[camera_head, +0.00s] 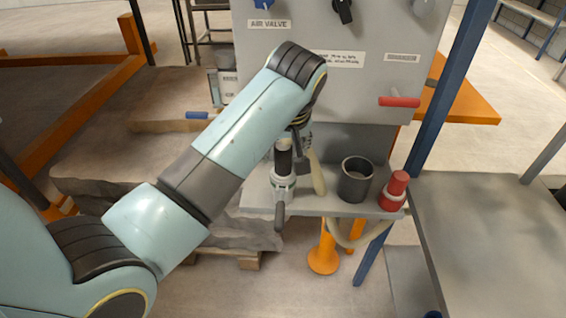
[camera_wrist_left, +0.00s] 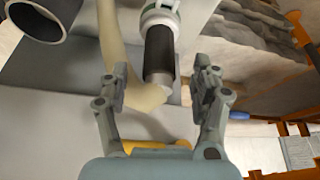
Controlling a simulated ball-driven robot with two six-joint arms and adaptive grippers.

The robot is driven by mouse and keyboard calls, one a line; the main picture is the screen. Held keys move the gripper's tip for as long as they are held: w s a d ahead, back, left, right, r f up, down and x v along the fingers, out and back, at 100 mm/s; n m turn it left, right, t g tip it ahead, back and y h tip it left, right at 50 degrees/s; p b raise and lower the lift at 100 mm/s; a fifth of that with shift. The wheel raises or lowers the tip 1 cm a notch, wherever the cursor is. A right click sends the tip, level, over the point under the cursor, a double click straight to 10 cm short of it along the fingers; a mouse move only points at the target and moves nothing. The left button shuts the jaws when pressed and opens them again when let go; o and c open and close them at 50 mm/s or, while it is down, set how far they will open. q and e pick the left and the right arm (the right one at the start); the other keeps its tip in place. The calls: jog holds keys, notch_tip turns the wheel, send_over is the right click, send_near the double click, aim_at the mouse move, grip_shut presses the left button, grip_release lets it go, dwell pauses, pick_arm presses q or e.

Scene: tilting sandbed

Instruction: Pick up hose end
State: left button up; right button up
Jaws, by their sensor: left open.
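The hose end is a black cylinder (camera_head: 284,158) with a pale grey metal collar, standing upright at the left part of the grey shelf. In the left wrist view the black hose end (camera_wrist_left: 159,53) reaches into the space between the fingers. A beige hose (camera_wrist_left: 118,40) runs beside it and bends beneath it. My left gripper (camera_wrist_left: 161,88) is open, with a finger on either side of the black part and visible gaps to both. In the head view my left gripper (camera_head: 301,138) is largely hidden behind my forearm. My right gripper is not in view.
A dark open cup (camera_head: 356,180) and a red fitting (camera_head: 394,191) stand farther right on the grey shelf (camera_head: 330,206). A grey panel (camera_head: 370,70) with knobs and a red-handled lever (camera_head: 399,102) rises behind. A blue post (camera_head: 440,95) stands at the right.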

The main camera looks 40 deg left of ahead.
aim_at(283, 156)
pick_arm(q)
jog(key=x, duration=0.5)
jog(key=shift+w+a+f+p, duration=0.1)
jog(key=shift+w+p, duration=0.05)
jog(key=shift+p, duration=0.15)
jog(key=shift+c, duration=0.3)
grip_shut()
